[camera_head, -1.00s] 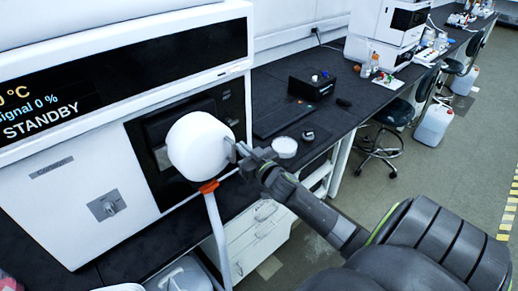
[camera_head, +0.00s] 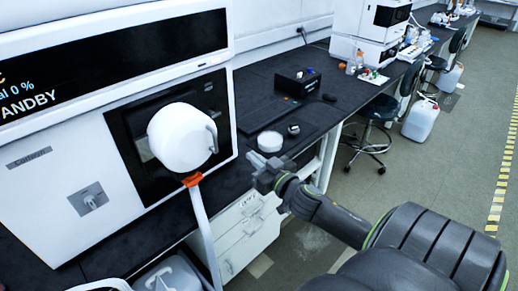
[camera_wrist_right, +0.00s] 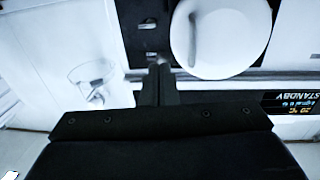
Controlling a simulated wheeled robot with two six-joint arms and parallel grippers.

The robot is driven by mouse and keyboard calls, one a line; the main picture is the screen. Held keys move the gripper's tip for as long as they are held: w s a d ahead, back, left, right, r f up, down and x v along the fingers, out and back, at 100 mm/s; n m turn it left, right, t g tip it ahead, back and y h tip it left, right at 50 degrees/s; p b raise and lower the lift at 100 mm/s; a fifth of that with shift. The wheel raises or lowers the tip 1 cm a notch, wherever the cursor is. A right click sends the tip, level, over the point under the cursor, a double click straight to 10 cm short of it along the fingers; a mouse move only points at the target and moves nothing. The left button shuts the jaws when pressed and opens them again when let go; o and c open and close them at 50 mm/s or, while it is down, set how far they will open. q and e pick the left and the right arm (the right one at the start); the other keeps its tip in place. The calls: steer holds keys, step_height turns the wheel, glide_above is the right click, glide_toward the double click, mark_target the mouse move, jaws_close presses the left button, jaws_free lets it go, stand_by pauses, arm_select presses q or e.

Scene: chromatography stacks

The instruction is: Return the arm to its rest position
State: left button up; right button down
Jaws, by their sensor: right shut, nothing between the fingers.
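My right gripper (camera_head: 256,176) is shut and empty. In the head view it hangs in front of the bench edge, to the right of the white round container (camera_head: 182,138) at the front of the instrument, with a gap between them. In the right wrist view the shut fingers (camera_wrist_right: 158,75) point toward the dark panel, and the white round container (camera_wrist_right: 222,32) shows beside them at upper right. My right arm (camera_head: 330,215) reaches in from the lower right. My left gripper does not show in either view.
The chromatography instrument (camera_head: 60,170) with its STANDBY display fills the left. A white tube hangs from an orange fitting (camera_head: 193,179). A white dish (camera_head: 270,141), a keyboard and a black box (camera_head: 297,83) lie on the dark bench.

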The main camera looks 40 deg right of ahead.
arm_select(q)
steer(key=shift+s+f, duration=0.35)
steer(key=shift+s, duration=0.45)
arm_select(e)
steer(key=shift+s, duration=0.5)
